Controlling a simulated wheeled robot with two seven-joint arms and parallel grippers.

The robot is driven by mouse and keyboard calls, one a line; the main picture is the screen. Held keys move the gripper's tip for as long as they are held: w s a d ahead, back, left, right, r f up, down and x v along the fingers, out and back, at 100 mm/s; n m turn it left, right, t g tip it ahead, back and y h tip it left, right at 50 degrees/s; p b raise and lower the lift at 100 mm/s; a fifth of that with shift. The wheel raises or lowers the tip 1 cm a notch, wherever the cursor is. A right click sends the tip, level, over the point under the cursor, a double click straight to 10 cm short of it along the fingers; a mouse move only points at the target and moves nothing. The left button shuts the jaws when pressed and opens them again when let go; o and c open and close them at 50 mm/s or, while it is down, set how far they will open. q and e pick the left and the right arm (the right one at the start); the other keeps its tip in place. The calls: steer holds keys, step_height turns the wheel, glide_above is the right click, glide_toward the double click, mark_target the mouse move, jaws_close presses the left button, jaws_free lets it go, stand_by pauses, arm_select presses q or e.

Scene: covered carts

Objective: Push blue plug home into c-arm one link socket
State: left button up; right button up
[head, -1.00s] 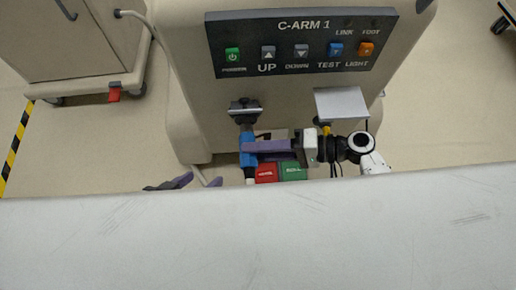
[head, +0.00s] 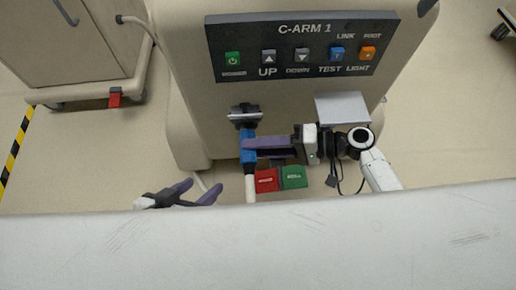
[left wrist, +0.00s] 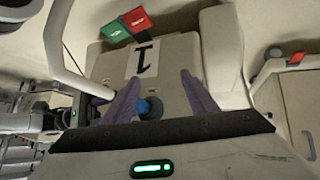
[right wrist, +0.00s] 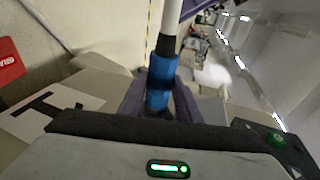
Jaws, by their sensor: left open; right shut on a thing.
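The blue plug (head: 248,149) is in my right gripper (head: 256,148), whose purple fingers are shut on it. A white cable (head: 251,189) runs down from the plug. In the right wrist view the blue plug (right wrist: 160,88) sits between the fingers. The dark link socket (head: 244,114) with its grey flap is on the cart front, just above the plug; I cannot tell how far the plug is in. My left gripper (head: 199,191) is open and empty, low and left of the plug. In the left wrist view a round blue part (left wrist: 150,108) shows beyond its open fingers.
The C-ARM 1 panel (head: 302,44) with its buttons is above the socket. A red tag (head: 266,180) and a green tag (head: 293,177) hang below. A pale plate (head: 342,108) juts out right of the socket. A broad grey surface (head: 260,245) fills the foreground.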

arm_select(q)
steer(key=shift+f+b, duration=0.4)
steer(key=shift+f, duration=0.35)
arm_select(e)
steer(key=shift+w, duration=0.6)
arm_select(q)
steer(key=shift+s+d+f, duration=0.1)
steer(key=shift+s+f, duration=0.05)
arm_select(e)
steer(key=shift+w+r, duration=0.15)
steer(key=shift+w, duration=0.25)
steer(key=shift+s, duration=0.2)
arm_select(q)
steer(key=shift+r+p, duration=0.55)
steer(key=shift+r, duration=0.05)
arm_select(e)
steer(key=shift+s+f, duration=0.2)
steer(key=shift+s, duration=0.95)
